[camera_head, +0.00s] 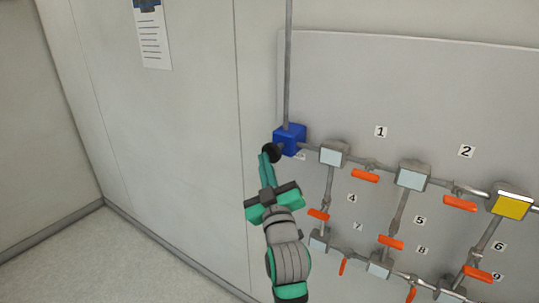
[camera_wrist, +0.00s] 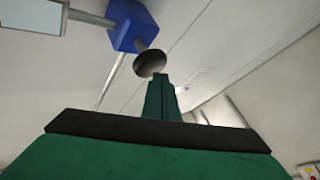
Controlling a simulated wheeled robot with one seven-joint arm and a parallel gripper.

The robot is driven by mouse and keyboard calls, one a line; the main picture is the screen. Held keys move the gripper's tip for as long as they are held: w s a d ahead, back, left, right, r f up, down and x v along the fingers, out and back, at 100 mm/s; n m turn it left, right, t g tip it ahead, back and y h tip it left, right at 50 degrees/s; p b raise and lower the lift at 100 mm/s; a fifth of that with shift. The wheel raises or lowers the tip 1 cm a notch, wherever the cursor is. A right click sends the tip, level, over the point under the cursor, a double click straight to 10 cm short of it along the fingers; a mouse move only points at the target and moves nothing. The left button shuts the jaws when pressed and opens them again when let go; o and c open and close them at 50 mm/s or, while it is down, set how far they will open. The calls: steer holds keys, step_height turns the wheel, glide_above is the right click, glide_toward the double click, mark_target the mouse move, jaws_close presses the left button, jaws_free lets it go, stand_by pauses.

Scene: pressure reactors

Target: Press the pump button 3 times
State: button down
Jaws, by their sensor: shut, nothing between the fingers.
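The pump is a blue box (camera_head: 290,139) on the wall panel at the end of the pipes, with a vertical pipe rising from it. Its round black button (camera_head: 271,152) sticks out toward my gripper. My gripper (camera_head: 266,158) is shut and empty, with its green fingertips right at the button. In the wrist view the blue box (camera_wrist: 132,25) is at the top, the dark button (camera_wrist: 150,63) is below it, and my fingertips (camera_wrist: 160,78) are at the button's lower edge. I cannot tell whether they touch it or whether the button is pushed in.
Pipes with grey boxes (camera_head: 412,176), a yellow-faced box (camera_head: 511,205) and several orange valve handles (camera_head: 365,176) spread over the panel to the right, beside numbered labels. A paper notice (camera_head: 152,35) hangs on the wall at upper left. The floor (camera_head: 100,255) at left is clear.

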mark_target(271, 156)
steer(key=shift+d, duration=0.2)
stand_by(0.4)
steer(key=shift+w+d, duration=0.25)
steer(key=shift+w, duration=0.4)
stand_by(0.6)
steer(key=shift+a, duration=0.1)
steer(key=shift+w+d, duration=0.25)
steer(key=shift+d, duration=0.2)
steer(key=shift+w+d, duration=0.25)
steer(key=shift+w, duration=0.15)
stand_by(0.7)
steer(key=shift+a, duration=0.1)
steer(key=shift+s+a, duration=0.95)
steer(key=shift+s, duration=0.25)
steer(key=shift+s+a, duration=0.25)
steer(key=shift+s, duration=0.15)
